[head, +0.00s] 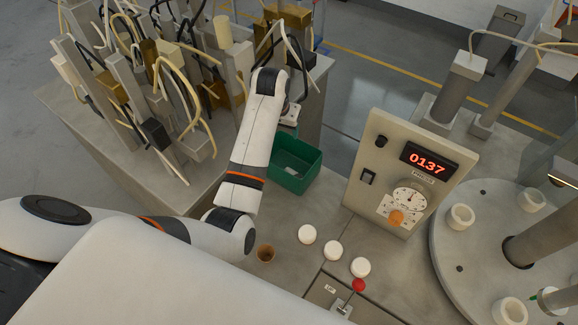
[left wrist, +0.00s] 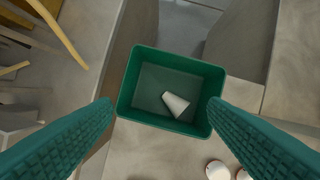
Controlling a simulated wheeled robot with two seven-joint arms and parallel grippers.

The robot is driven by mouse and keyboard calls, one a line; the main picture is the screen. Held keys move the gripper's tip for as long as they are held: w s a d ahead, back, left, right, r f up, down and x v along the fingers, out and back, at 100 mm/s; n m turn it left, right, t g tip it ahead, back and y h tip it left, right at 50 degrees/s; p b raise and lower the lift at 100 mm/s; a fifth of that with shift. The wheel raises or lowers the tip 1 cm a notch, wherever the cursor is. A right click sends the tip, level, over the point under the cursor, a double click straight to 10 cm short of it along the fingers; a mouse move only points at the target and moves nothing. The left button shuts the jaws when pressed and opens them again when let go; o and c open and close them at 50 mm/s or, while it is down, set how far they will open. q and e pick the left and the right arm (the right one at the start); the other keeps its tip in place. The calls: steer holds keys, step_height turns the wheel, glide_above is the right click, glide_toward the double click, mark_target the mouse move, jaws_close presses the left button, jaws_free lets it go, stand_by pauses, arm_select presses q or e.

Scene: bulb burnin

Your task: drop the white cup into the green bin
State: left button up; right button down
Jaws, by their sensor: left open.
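The green bin (head: 301,179) stands on the table beside my left arm in the head view. It also shows in the middle of the left wrist view (left wrist: 146,119), seen from above. The white cup (left wrist: 176,103) lies on its side on the bin's floor, apart from my fingers. My left gripper (left wrist: 160,102) is open and empty above the bin, with one teal finger on each side of the picture. My right gripper is not in view.
A control box (head: 411,172) reading 0137 stands right of the bin. A rack with tangled cables (head: 160,80) fills the left. A round turntable (head: 470,250) is at right.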

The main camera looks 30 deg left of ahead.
arm_select(q)
steer(key=v, duration=0.8)
steer(key=shift+b, duration=0.35)
steer(key=shift+s, duration=0.1)
